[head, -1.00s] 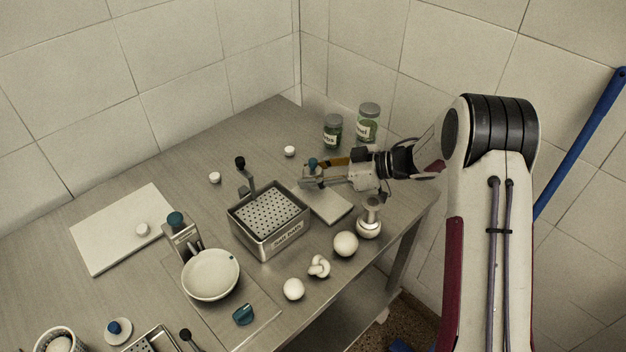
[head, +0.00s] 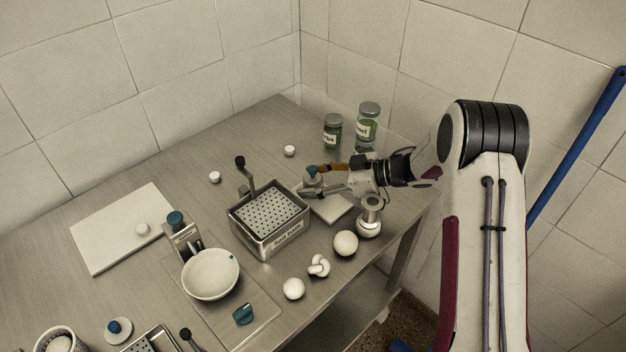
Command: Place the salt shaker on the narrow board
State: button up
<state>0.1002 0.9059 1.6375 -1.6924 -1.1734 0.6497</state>
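The salt shaker (head: 313,178), small and pale with a teal top, is between the fingers of my gripper (head: 315,181). The gripper appears shut on it, with one finger behind and one in front. The fingers hide part of its body. A small pale board (head: 336,210), which looks like the narrow board, lies on the table just right of the basket, partly under the gripper. The shaker is at the board's far left end. I cannot tell whether its base touches the board.
The perforated metal basket (head: 284,245) stands close on the left of the gripper. Two jars (head: 366,128) stand behind. A metal vessel (head: 368,224) and several white pieces (head: 345,243) are in front. A wide white board (head: 100,243) lies far left. The table (head: 180,160) behind the basket is mostly clear.

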jog(key=shift+r, duration=0.25)
jog(key=v, duration=1.2)
jog(key=shift+f, duration=0.1)
dwell(0.4)
jog(key=shift+w, duration=0.1)
